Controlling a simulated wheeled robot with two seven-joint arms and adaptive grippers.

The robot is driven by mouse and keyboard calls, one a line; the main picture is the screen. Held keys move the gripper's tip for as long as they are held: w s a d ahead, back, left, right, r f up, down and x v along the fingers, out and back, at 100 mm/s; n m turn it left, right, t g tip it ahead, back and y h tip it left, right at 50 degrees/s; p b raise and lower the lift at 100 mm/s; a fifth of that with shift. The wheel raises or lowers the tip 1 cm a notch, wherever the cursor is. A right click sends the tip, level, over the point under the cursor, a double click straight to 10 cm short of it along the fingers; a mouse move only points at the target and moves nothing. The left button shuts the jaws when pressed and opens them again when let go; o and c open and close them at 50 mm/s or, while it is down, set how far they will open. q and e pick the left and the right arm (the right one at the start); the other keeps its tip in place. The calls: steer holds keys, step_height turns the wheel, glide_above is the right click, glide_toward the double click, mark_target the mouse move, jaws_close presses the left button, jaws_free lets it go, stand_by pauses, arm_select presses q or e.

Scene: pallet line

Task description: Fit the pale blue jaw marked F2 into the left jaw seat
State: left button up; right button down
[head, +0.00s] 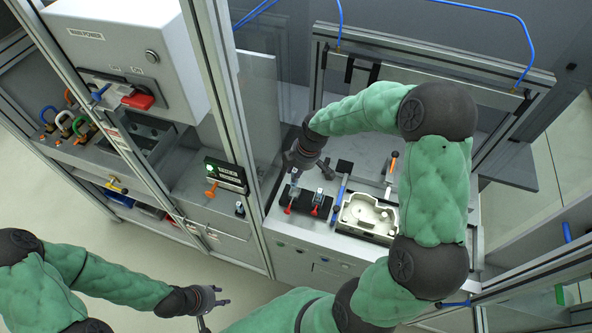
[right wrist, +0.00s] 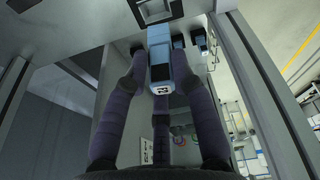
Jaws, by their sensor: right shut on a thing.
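My right gripper (head: 291,166) is above the far left of the grey bench inside the enclosure. In the right wrist view its dark fingers (right wrist: 160,82) are shut on a pale blue jaw (right wrist: 160,62) with a dark panel. Its near end carries a small label that appears to read F2. The jaw's far end is close to a grey block with a square opening (right wrist: 153,8); I cannot tell whether they touch. I cannot tell which opening is the left jaw seat. My left gripper (head: 220,308) is open and empty, low over the floor outside the enclosure.
A black fixture with red levers (head: 304,200) stands on the bench below my right gripper. A pale casting in a tray (head: 367,217) lies to its right, with a blue-handled tool (head: 340,192) between. Enclosure posts (head: 240,140) stand left of my right arm.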

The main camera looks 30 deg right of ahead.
mark_target(296, 183)
steer(key=shift+f+b, duration=2)
steer(key=shift+f, duration=1)
steer(key=shift+f+b, duration=0.35)
steer(key=shift+f, duration=0.2)
steer(key=c, duration=1)
jaws_free()
steer(key=shift+o, duration=0.2)
steer(key=shift+r, duration=0.1)
steer(key=v, duration=1.2)
